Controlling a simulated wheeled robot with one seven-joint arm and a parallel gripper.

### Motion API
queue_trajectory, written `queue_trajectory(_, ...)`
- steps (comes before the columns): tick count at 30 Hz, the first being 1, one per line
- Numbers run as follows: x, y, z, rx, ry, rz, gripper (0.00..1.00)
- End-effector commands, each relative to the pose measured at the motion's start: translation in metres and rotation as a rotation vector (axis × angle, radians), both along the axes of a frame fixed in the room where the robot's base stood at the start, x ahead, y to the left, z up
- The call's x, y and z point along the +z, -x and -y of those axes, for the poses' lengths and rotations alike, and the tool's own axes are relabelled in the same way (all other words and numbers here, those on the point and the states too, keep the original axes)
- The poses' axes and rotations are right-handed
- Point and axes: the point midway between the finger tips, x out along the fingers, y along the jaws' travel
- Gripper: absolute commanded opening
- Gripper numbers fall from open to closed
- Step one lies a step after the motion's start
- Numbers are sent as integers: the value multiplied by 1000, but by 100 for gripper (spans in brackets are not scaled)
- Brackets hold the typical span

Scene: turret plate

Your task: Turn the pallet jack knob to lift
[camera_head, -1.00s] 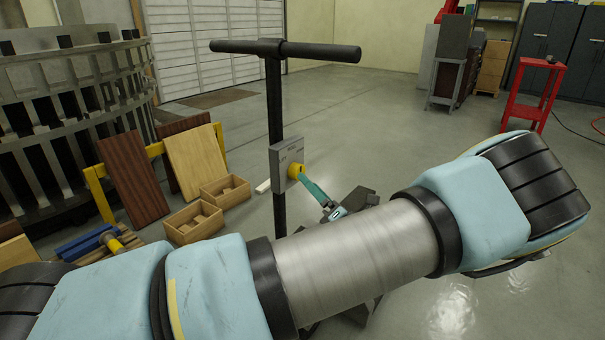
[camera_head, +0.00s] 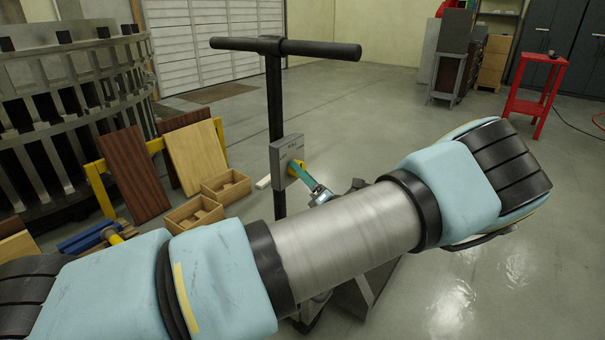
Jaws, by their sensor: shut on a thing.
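My arm crosses the front of the view and hides much of the jack's lower part.
Two wooden boxes (camera_head: 194,215) and leaning boards (camera_head: 133,174) stand at the left by a yellow rail (camera_head: 97,190). A large metal ring structure (camera_head: 75,115) is behind them. A red stand (camera_head: 531,100) is at the right. The floor (camera_head: 410,115) between is clear.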

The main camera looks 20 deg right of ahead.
Motion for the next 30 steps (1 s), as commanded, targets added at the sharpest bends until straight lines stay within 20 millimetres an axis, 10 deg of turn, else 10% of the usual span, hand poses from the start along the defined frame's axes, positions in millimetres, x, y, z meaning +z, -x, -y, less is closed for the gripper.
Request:
queue_trajectory(13,0,0,0,-1,0,-1,1)
queue_trajectory(30,-4,0,2,-3,171,95,1)
